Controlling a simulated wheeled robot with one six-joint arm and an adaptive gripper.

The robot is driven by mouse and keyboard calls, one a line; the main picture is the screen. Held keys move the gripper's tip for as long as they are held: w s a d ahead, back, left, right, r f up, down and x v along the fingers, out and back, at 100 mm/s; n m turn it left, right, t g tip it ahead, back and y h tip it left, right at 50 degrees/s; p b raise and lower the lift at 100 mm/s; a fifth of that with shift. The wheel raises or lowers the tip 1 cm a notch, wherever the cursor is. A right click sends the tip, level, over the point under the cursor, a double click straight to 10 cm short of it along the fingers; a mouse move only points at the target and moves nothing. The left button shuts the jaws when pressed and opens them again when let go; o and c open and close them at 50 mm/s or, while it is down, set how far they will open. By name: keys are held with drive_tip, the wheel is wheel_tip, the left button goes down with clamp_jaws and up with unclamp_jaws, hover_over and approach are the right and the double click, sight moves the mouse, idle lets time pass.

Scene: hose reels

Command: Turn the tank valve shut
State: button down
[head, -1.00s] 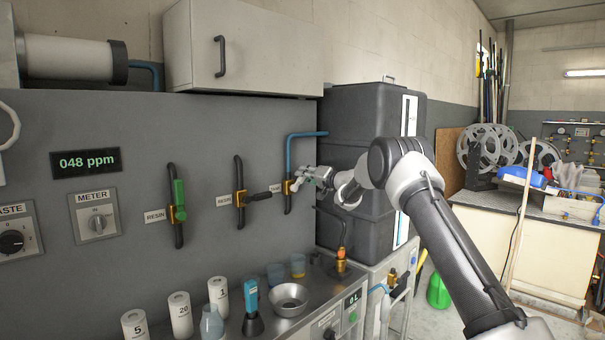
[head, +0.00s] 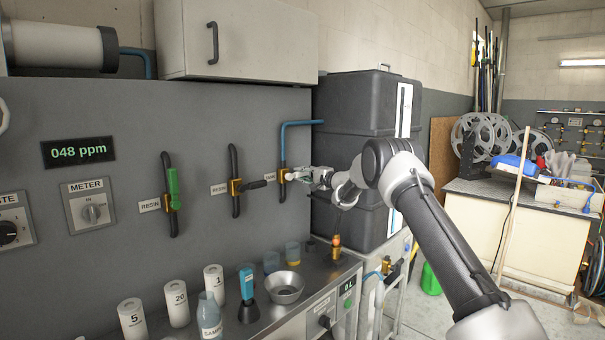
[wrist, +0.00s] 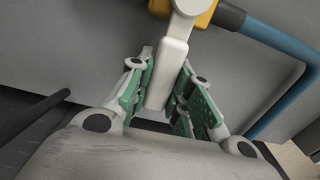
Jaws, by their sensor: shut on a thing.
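The tank valve (head: 283,175) is a brass body on a vertical pipe that turns blue above, right of the two resin valves. Its brass body (wrist: 190,10) is at the top of the wrist view. Its pale lever handle (wrist: 172,75) hangs down from the body there, roughly across the pipe's line. My gripper (wrist: 170,90) is shut on this handle, with a green-padded finger on each side. In the head view my gripper (head: 305,175) is just right of the valve, and its fingers are small and hide most of the handle.
A resin valve with a green handle (head: 173,188) and one with a black handle (head: 255,184) are on the panel to the left. The dark tank (head: 345,140) stands close behind my gripper. Bottles and a metal bowl (head: 285,288) are on the counter below.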

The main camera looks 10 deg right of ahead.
drive_tip(key=shift+f, duration=0.15)
idle(0.3)
drive_tip(key=c, duration=1.3)
unclamp_jaws()
drive_tip(key=shift+d, duration=0.1)
drive_tip(key=shift+s, duration=0.1)
drive_tip(key=v, duration=1.2)
